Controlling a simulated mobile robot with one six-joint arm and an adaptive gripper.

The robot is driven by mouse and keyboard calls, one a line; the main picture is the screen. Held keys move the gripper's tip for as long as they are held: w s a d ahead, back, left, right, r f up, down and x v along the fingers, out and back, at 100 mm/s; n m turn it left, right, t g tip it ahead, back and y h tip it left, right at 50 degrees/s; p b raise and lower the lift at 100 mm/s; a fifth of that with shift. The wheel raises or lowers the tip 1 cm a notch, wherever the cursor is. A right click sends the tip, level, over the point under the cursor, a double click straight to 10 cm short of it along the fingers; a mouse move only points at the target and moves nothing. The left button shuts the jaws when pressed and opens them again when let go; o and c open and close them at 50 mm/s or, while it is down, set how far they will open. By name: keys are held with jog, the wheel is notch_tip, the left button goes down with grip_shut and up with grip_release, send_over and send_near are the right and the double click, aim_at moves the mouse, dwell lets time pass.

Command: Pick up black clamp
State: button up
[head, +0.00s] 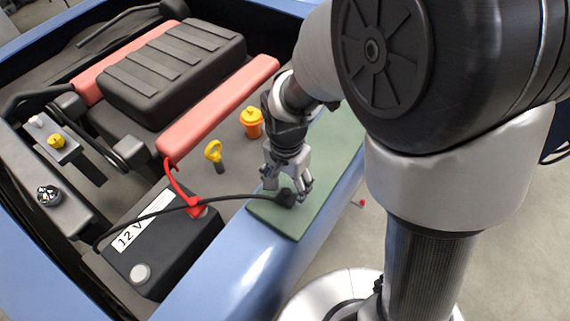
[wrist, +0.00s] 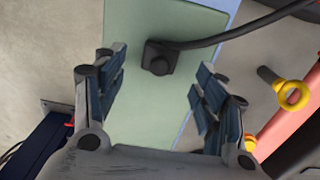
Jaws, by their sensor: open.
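The black clamp (head: 287,198) lies on a green mat (head: 283,221) at the edge of the blue car body, with a black cable running left from it. In the wrist view the clamp (wrist: 159,57) sits on the mat (wrist: 150,112), between and just beyond the fingertips, its cable leading off to the upper right. My gripper (head: 287,185) is over the clamp, pointing down, and partly hides it in the head view. In the wrist view my gripper (wrist: 158,85) is open, with a finger on either side and nothing held. No contact with the clamp shows.
A 12 V battery (head: 165,250) carries a red clamp (head: 200,208) on one post; the black cable passes over it. A yellow dipstick handle (head: 214,152) and an orange cap (head: 252,122) stand left of my gripper. A red bar (head: 222,108) and black engine cover (head: 172,70) lie behind.

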aim_at(287, 191)
notch_tip(287, 191, down, 6)
jog(key=shift+w+d+r+b, duration=0.1)
jog(key=shift+w+b, duration=0.05)
jog(key=shift+b, duration=1.1)
jog(key=shift+r, duration=0.1)
jog(key=shift+c, duration=0.6)
jog(key=c, duration=1)
jog(key=shift+r, duration=0.1)
jog(key=shift+c, duration=0.2)
